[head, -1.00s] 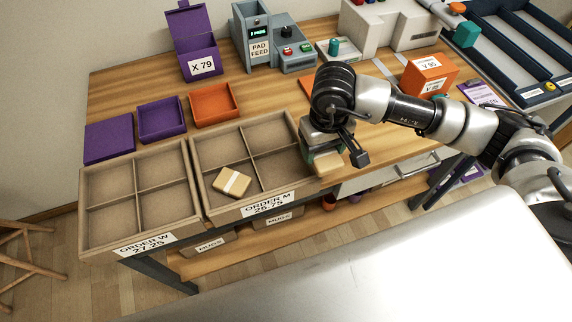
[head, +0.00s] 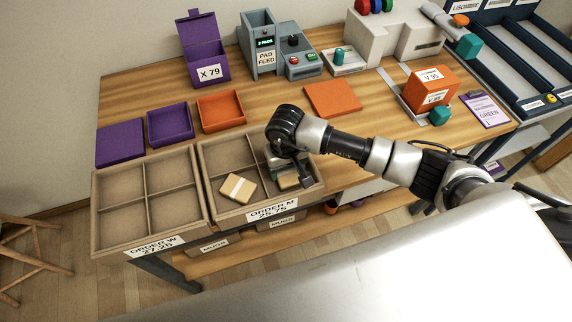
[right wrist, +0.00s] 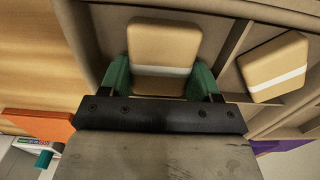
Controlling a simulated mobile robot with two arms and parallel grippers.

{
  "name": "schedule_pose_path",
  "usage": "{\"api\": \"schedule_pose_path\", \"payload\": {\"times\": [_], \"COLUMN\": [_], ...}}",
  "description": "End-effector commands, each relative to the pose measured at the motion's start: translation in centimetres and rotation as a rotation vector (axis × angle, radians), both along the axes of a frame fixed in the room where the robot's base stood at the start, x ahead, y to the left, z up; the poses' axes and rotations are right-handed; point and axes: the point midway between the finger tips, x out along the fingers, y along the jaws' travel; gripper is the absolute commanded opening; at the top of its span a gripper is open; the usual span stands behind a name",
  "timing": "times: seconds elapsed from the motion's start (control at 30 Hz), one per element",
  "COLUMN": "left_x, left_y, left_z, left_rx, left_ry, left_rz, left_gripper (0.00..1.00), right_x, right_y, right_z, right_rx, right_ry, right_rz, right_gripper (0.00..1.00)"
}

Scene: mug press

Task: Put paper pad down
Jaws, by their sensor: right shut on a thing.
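My right gripper (head: 287,174) is shut on a tan paper pad (head: 289,182) with a white band. The held pad is in the front right compartment of the ORDER M tray (head: 213,188). In the right wrist view the pad (right wrist: 163,50) sits between the green fingertips of the gripper (right wrist: 160,75). I cannot tell whether it touches the tray floor. A second banded pad (head: 237,188) lies in the front left compartment, across a divider; it also shows in the right wrist view (right wrist: 273,68). My left gripper is not in view.
The empty ORDER W tray (head: 120,232) stands to the left. Behind are a purple lid (head: 120,142), a purple open box (head: 170,124), an orange open box (head: 220,109) and an orange lid (head: 333,98). The pad feed machine (head: 262,50) is at the back.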

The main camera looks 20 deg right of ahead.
Motion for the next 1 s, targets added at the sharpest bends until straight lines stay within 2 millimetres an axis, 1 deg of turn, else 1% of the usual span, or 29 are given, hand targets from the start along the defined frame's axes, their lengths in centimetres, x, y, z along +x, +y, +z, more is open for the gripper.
{"api": "schedule_pose_path", "payload": {"times": [0.13,0.27,0.3,0.43,0.67,0.8,0.83,0.97,1.0], "left_x": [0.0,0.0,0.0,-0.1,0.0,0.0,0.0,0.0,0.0], "left_y": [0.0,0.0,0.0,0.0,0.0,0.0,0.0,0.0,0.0], "left_z": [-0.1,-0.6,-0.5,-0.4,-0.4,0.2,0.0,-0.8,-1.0], "left_rx": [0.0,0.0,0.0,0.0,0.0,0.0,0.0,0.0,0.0], "left_ry": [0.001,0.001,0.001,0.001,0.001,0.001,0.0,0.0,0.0], "left_rz": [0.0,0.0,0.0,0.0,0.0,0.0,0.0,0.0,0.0], "left_gripper": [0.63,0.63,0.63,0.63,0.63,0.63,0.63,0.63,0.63], "right_x": [0.0,0.0,0.0,0.0,0.0,0.0,0.1,0.1,0.2], "right_y": [0.0,0.0,0.0,0.0,0.0,0.0,0.0,-0.1,0.0], "right_z": [0.0,-0.4,-0.3,-0.3,-0.2,0.3,0.4,2.5,3.3], "right_rx": [0.0,0.0,0.0,0.0,0.0,0.0,0.0,-0.002,0.0], "right_ry": [0.0,0.0,0.0,0.001,0.001,0.001,-0.002,-0.005,-0.007], "right_rz": [0.0,0.0,0.0,0.0,0.0,-0.001,0.0,0.002,0.003], "right_gripper": [0.4,0.4,0.67,0.87,0.88,0.88,0.88,0.88,0.88]}}
